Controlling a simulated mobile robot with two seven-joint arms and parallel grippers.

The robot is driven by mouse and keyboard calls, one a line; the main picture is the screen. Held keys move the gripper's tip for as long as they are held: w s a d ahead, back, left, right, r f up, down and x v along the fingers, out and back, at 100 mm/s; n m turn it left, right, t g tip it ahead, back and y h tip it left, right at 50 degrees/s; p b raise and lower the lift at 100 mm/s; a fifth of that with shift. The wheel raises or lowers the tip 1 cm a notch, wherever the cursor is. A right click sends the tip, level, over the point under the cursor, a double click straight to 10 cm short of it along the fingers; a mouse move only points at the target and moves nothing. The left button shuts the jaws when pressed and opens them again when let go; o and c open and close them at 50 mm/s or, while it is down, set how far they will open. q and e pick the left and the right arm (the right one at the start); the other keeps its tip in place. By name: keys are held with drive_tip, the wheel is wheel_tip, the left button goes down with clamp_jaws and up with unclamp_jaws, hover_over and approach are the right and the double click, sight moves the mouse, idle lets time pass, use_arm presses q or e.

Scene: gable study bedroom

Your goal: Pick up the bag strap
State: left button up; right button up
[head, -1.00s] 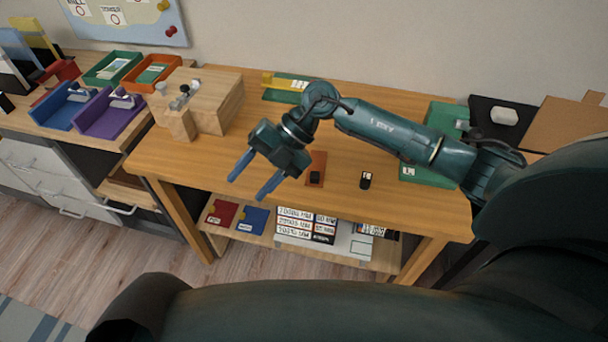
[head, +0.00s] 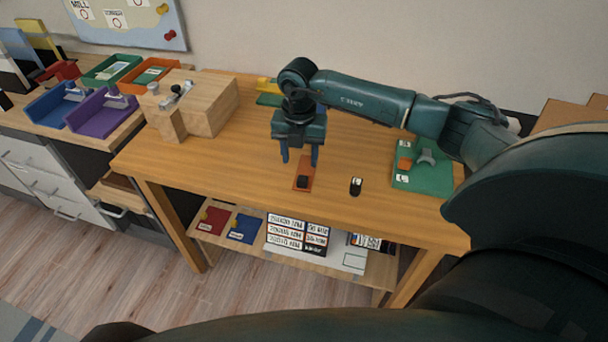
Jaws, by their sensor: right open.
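An orange-brown strip with a black piece at its near end, which looks like the bag strap (head: 304,172), lies flat on the wooden table (head: 240,170). My right gripper (head: 300,161) points down, with its two blue fingers apart and nothing visible between them. Its fingertips appear at the strip's far part, one toward each side. I cannot tell whether they touch the strip or the table. The far end of the strip is partly hidden by the gripper. My left gripper is not in view.
A small black item (head: 356,187) lies right of the strip. A green mat (head: 433,182) with small parts lies further right, near my right arm. A wooden block fixture (head: 215,105) stands at the left. A green and yellow item (head: 267,90) is partly hidden behind my gripper.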

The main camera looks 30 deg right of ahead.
sight(302, 177)
drive_tip(key=shift+s+d+f+p, duration=0.1)
drive_tip(key=shift+s+f+p, duration=0.1)
drive_tip(key=shift+f, duration=1.3)
drive_tip(key=shift+s+f+p, duration=0.1)
drive_tip(key=shift+s+f, duration=0.05)
drive_tip(key=shift+f, duration=1.35)
drive_tip(key=shift+c, duration=0.3)
clamp_jaws()
